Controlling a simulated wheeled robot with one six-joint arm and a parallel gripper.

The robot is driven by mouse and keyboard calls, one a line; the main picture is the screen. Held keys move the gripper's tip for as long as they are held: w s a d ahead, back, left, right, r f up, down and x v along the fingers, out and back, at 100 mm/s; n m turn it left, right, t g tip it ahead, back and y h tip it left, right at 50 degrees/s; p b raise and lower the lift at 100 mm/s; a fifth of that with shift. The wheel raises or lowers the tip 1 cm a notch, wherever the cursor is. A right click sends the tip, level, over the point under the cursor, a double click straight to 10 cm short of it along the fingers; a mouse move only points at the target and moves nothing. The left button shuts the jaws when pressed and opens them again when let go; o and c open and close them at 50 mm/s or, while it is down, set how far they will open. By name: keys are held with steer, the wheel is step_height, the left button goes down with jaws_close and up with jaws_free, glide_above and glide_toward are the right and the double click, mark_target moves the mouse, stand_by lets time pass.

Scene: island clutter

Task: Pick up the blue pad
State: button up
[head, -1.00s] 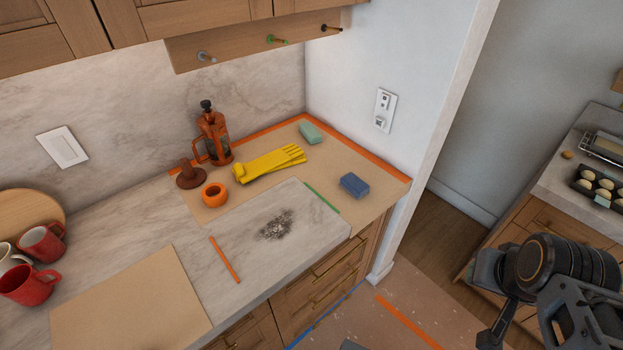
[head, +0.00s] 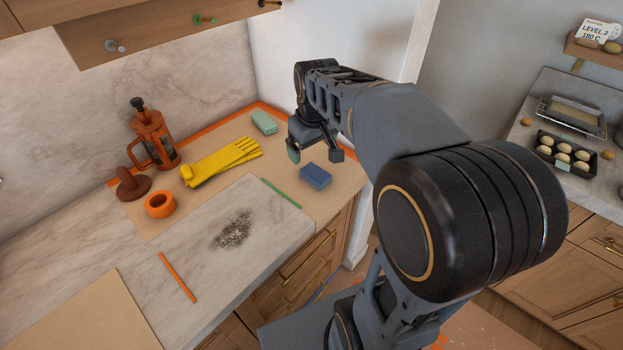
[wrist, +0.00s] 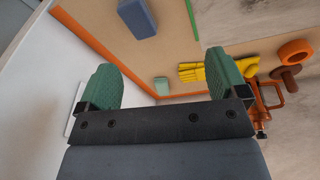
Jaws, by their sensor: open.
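The blue pad (head: 315,176) lies flat on the tan paper near the right end of the counter. It also shows at the top of the wrist view (wrist: 137,18). My gripper (head: 314,154) is open and empty, held above the counter behind and slightly above the blue pad in the head view. In the wrist view its two green fingertips (wrist: 164,80) are wide apart, and the blue pad lies beyond them, not between them. Nothing touches the pad.
A pale green block (head: 264,122) and yellow gloves (head: 222,162) lie on the same paper. An orange ring (head: 160,204), a brown plunger-like item (head: 132,185) and an orange press (head: 152,140) stand to the left. Dark grit (head: 232,229) lies on the marble. The wall is close behind my gripper.

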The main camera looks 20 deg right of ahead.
steer(key=w+d+f+n+g+b, duration=0.2)
steer(key=w+d+f, duration=0.3)
steer(key=w+f, duration=0.3)
glide_above(315, 172)
step_height(315, 172, down, 6)
steer(key=shift+f+p, duration=0.25)
steer(key=shift+p, duration=0.15)
steer(key=shift+d+f+p, duration=0.1)
steer(key=shift+f+p, duration=0.6)
steer(key=shift+f, duration=2.55)
steer(key=shift+c, duration=0.2)
steer(key=c, duration=1)
steer(key=shift+o, duration=0.2)
steer(key=shift+r, duration=0.15)
